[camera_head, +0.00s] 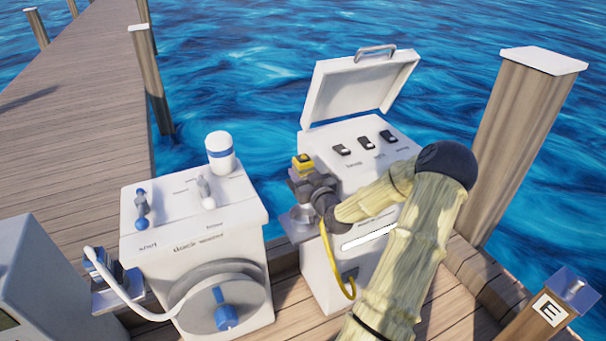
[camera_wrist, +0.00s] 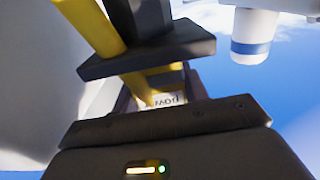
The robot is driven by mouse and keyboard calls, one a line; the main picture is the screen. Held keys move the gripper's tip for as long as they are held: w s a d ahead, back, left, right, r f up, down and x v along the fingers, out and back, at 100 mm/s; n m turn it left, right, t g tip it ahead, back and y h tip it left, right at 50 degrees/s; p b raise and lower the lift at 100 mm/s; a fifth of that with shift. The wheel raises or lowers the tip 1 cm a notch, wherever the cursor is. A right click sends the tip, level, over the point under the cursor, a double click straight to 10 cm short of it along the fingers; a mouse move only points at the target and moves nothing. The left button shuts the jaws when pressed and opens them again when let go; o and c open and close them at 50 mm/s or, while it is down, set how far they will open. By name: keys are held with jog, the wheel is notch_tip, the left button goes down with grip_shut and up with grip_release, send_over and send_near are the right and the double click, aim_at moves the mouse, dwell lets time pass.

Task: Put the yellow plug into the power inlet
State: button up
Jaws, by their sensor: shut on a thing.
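The yellow plug (camera_head: 302,161) is at the left edge of the white cabinet with the open lid, held in my gripper (camera_head: 303,172). My gripper is shut on it. A yellow cable (camera_head: 336,262) hangs below the gripper in a loop down the cabinet's front left side. In the wrist view, yellow parts of the plug or its cable (camera_wrist: 130,84) show between the dark jaws (camera_wrist: 148,88). I cannot make out the power inlet in either view; my gripper and arm cover part of the cabinet.
The white cabinet (camera_head: 340,135) has several black switches on top and a raised lid (camera_head: 355,85). A grey bracket (camera_head: 298,226) is on its left side. The other white cabinet (camera_head: 190,235) carries levers, a blue-banded bottle (camera_head: 221,153) and a hose reel (camera_head: 215,300). Wooden posts and water surround the dock.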

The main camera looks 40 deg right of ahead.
aim_at(300, 160)
jog(key=shift+r+p, duration=2.05)
jog(key=shift+r, duration=1.05)
jog(key=shift+a+r, duration=0.1)
jog(key=shift+w+a+r+p, duration=0.2)
jog(key=shift+a+p, duration=0.05)
jog(key=shift+p, duration=0.25)
jog(key=w+a+r+n+y+p, duration=0.1)
jog(key=w+a+r+y+p, duration=0.15)
jog(key=a+p, duration=0.6)
jog(key=w+a+r+n+y+p, duration=0.1)
jog(key=a+r+p, duration=0.3)
jog(key=a+p, duration=0.45)
jog(key=s+a+r+p, duration=0.2)
jog(key=a+p, duration=0.6)
jog(key=s+a+r+p, duration=0.2)
jog(key=a+r+p, duration=0.1)
jog(key=a+p, duration=0.5)
jog(key=shift+s+r+n+t+y, duration=0.3)
jog(key=shift+s+r+n+y, duration=0.05)
jog(key=shift+n+y, duration=0.1)
